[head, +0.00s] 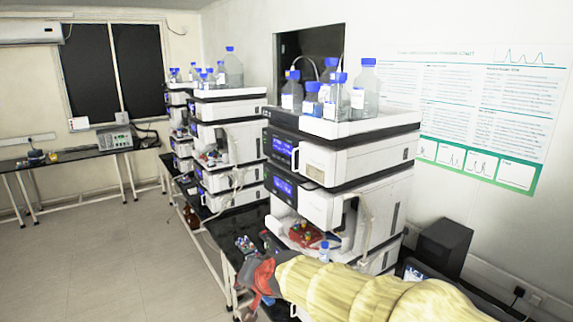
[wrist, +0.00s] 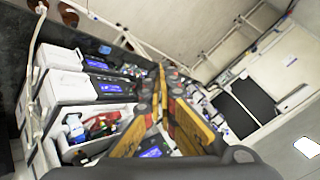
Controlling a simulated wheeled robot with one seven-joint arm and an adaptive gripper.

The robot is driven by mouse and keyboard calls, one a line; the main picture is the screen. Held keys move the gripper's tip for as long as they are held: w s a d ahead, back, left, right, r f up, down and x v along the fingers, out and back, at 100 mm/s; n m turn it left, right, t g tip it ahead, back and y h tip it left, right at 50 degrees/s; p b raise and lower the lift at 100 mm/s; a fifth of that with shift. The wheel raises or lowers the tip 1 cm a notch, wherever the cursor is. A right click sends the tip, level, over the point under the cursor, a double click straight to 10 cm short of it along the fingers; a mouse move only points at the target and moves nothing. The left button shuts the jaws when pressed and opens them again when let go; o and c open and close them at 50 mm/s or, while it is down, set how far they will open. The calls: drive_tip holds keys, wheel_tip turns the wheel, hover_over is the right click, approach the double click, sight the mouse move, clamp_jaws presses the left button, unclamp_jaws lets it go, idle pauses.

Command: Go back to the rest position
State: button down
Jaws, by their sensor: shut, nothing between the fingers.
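My gripper (head: 262,278) is at the lower middle of the head view, at the end of my cream-sleeved arm, which comes in from the lower right. It is in front of the nearest instrument stack (head: 345,160), over or beside the dark bench; the gap between them is hard to judge. In the wrist view my gripper (wrist: 163,72) shows its orange and grey fingers brought together, with nothing seen held. The stack's white modules with blue screens (wrist: 105,88) lie to the left of the fingers there, with an open tray (wrist: 90,125) of small coloured items.
Several blue-capped bottles (head: 340,92) stand on the nearest stack. More stacks (head: 225,140) line the wall behind. Small vials (head: 246,243) sit on the dark bench (head: 228,262). A black box (head: 443,246) is at the right. The floor (head: 100,260) at the left is clear.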

drive_tip(key=s+d+f+h+b, duration=0.2)
drive_tip(key=s+d+f+b, duration=0.3)
drive_tip(key=s+d, duration=0.4)
drive_tip(key=s+d+f+n+g+h+b, duration=0.1)
drive_tip(key=s+d+f+b, duration=0.4)
drive_tip(key=s+d, duration=0.5)
drive_tip(key=s+d+f+n+g+h+b, duration=0.1)
drive_tip(key=s+d+f+b, duration=0.4)
drive_tip(key=s+d, duration=0.5)
wheel_tip(320, 180, down, 2)
drive_tip(key=shift+d+f+h+b, duration=0.1)
drive_tip(key=shift+d+h+b, duration=0.3)
drive_tip(key=shift+h, duration=0.4)
